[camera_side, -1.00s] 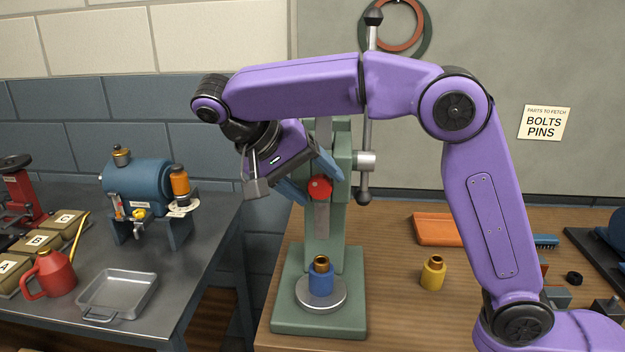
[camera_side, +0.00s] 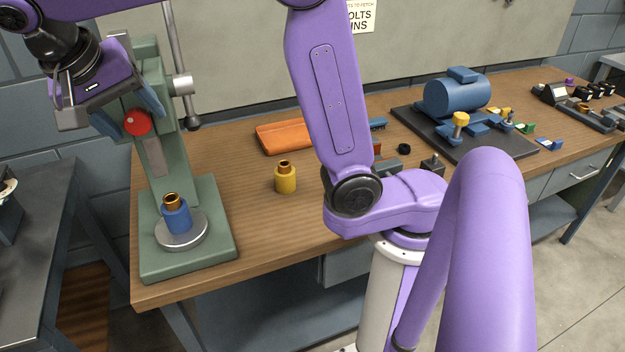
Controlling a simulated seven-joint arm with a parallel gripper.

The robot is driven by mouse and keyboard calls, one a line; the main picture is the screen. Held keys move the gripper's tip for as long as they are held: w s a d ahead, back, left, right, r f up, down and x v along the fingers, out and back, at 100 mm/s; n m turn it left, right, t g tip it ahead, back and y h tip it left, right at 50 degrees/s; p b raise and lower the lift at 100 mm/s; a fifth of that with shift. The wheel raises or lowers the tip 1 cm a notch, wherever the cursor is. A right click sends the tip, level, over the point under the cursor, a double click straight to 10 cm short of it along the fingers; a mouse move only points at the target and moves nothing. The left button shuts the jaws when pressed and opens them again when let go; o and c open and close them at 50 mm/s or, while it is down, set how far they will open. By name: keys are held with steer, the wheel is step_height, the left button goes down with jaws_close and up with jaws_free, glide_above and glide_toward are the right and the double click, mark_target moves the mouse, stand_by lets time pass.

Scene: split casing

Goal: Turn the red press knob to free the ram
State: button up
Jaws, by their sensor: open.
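The red press knob (camera_side: 137,122) is on the front of the green arbor press (camera_side: 205,190), above the grey ram (camera_side: 156,157). My gripper (camera_side: 136,117) is at upper left, tilted down toward the knob. Its blue fingers are open, one on each side of the knob in this view; I cannot tell whether they touch it. Below the ram, a blue cylinder (camera_side: 177,218) with a copper bush (camera_side: 173,200) in its top stands upright on the round press plate (camera_side: 192,238). A gap separates the ram from the bush.
A yellow cylinder with a copper top (camera_side: 285,180) stands right of the press. An orange tray (camera_side: 283,138) lies behind it. A blue motor-like casing (camera_side: 457,97) sits on a dark plate at right. The press lever (camera_side: 180,84) rises beside the press. Wood around the yellow cylinder is clear.

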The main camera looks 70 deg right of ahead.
steer(key=shift+s+d+m+t+y, duration=0.1)
steer(key=shift+d+m+t+y, duration=0.1)
steer(key=shift+t+y, duration=0.35)
steer(key=shift+s+d+m+t+y, duration=0.1)
steer(key=shift+m+t+y, duration=0.1)
steer(key=shift+t+y, duration=0.35)
steer(key=v, duration=1.7)
steer(key=shift+r, duration=0.2)
steer(key=shift+r, duration=0.1)
steer(key=shift+w+f+n+y, duration=0.55)
steer(key=shift+f+n+y, duration=1.45)
steer(key=shift+f+n, duration=3.6)
steer(key=s+d+f+n+g, duration=0.3)
steer(key=s+d+f+n, duration=0.7)
steer(key=s+d+f, duration=0.6)
steer(key=s+f, duration=0.3)
steer(key=shift+s+d+f, duration=0.15)
steer(key=shift+s+f, duration=0.15)
steer(key=shift+w, duration=0.1)
